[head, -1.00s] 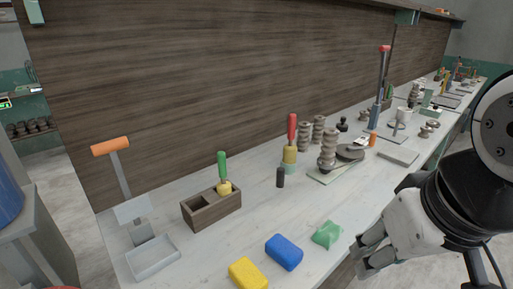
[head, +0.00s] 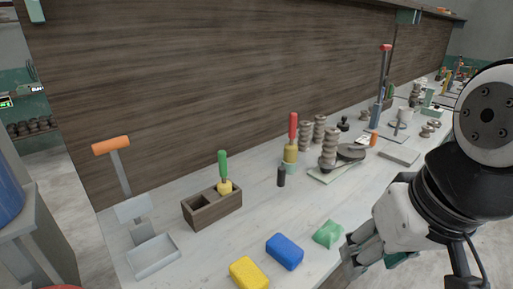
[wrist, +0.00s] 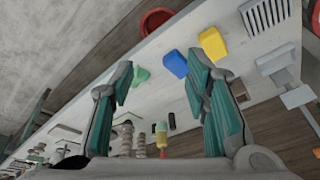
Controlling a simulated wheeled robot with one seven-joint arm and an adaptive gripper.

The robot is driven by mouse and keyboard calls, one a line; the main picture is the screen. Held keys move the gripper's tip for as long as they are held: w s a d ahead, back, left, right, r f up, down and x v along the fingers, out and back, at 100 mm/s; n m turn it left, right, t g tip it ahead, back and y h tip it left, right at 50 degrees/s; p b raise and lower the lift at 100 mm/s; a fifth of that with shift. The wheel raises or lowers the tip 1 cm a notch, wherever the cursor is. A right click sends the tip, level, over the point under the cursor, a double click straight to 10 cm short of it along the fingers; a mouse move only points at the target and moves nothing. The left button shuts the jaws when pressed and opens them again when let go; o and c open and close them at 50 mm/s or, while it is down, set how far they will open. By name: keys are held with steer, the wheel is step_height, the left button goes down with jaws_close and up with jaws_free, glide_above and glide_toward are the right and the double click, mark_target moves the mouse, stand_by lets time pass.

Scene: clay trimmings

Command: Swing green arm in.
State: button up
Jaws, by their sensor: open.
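No part that I can surely call a green arm shows. Green things in the head view are an upright green-handled tool (head: 222,166) in a wooden block (head: 212,210), a green lump (head: 328,234) on the bench, and a green bracket (head: 406,17) on the shelf edge. My gripper (head: 358,262) is at the bench's front edge, right of and lower in the picture than the green lump. In the wrist view my gripper (wrist: 160,72) is open and empty, its teal pads apart, with the green lump (wrist: 141,75) and blue block (wrist: 175,64) seen between them.
A yellow block (head: 249,273) and a shallow tray (head: 153,258) with an orange-handled tool (head: 112,145) stand left. A red-handled tool (head: 293,127), a black cylinder (head: 281,177) and ribbed spools (head: 329,150) stand mid-bench. The bench (head: 245,230) is partly clear between them.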

steer(key=w+a+f+m+g+y+b, duration=0.2)
steer(key=w+a+f+m+g+y, duration=0.25)
steer(key=w+a+m+y, duration=0.2)
steer(key=m+t+y+b, duration=0.3)
steer(key=m+t+y, duration=0.2)
steer(key=m+t, duration=1.25)
glide_toward(281, 174)
steer(key=w+a+m+g, duration=0.1)
steer(key=w, duration=0.2)
steer(key=w+a+m+g, duration=0.1)
steer(key=w+a, duration=0.1)
steer(key=w, duration=0.1)
steer(key=w+a+r+g, duration=0.1)
steer(key=w+a, duration=0.1)
steer(key=w, duration=0.1)
steer(key=shift+w+a+r+m, duration=0.1)
steer(key=shift+a+r+m, duration=0.1)
steer(key=shift+m, duration=0.2)
jaws_close()
